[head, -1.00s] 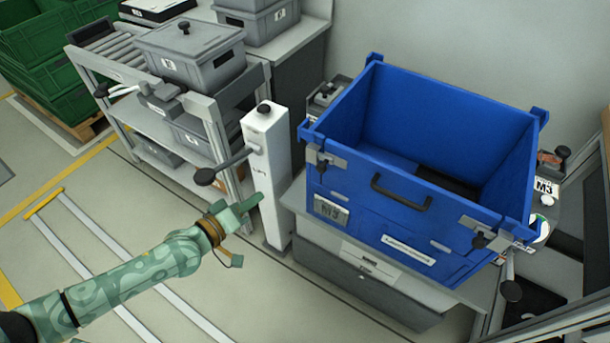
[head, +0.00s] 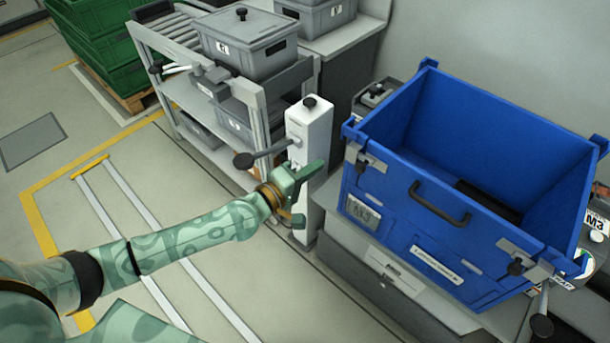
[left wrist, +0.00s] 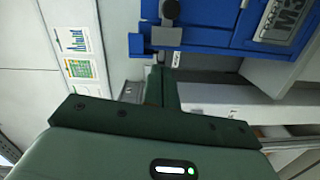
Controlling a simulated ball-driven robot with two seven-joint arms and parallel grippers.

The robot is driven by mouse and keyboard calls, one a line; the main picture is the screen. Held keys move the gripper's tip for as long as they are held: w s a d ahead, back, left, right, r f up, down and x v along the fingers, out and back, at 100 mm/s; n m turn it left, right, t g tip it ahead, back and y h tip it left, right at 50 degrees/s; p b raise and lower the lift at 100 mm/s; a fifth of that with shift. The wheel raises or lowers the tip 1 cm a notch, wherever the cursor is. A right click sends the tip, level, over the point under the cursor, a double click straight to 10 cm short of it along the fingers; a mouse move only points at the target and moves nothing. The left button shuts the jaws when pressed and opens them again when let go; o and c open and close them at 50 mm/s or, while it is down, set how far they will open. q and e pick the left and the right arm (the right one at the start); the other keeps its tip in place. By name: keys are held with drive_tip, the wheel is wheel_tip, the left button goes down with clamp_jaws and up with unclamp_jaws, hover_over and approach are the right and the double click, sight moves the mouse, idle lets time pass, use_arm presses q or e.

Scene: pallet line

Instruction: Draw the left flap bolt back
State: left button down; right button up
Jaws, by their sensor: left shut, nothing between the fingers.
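The blue crate (head: 470,190) stands on the grey bench, its front wall with a dark handle facing me. The left flap bolt (head: 369,162) is a grey metal piece with a dark knob at the crate's front left upper corner. It also shows at the top of the left wrist view (left wrist: 168,22). A second bolt (head: 520,258) sits at the front right corner. My left gripper (head: 312,172) is shut and empty. In the head view it appears left of the crate, in front of the white post; it looks apart from the bolt. My right gripper is not in view.
The white post (head: 308,130) with a dark-knobbed lever (head: 262,155) stands left of the crate, close to my left gripper. A grey shelf rack (head: 200,90) with lidded totes is behind. Green crates (head: 95,50) stand at the far left. The floor in front is open.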

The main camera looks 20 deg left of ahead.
sight(362, 157)
use_arm(q)
drive_tip(key=w+d, duration=0.2)
drive_tip(key=d, duration=0.1)
drive_tip(key=w+d, duration=0.1)
drive_tip(key=d, duration=0.1)
drive_tip(key=shift+w+f, duration=0.25)
drive_tip(key=shift+s+d+f, duration=0.15)
drive_tip(key=shift+d, duration=0.4)
drive_tip(key=shift+s+d, duration=0.15)
drive_tip(key=shift+d, duration=0.2)
drive_tip(key=d, duration=0.1)
drive_tip(key=s+d+p, duration=0.1)
drive_tip(key=d, duration=0.1)
drive_tip(key=shift+s, duration=0.2)
drive_tip(key=shift+p, duration=0.3)
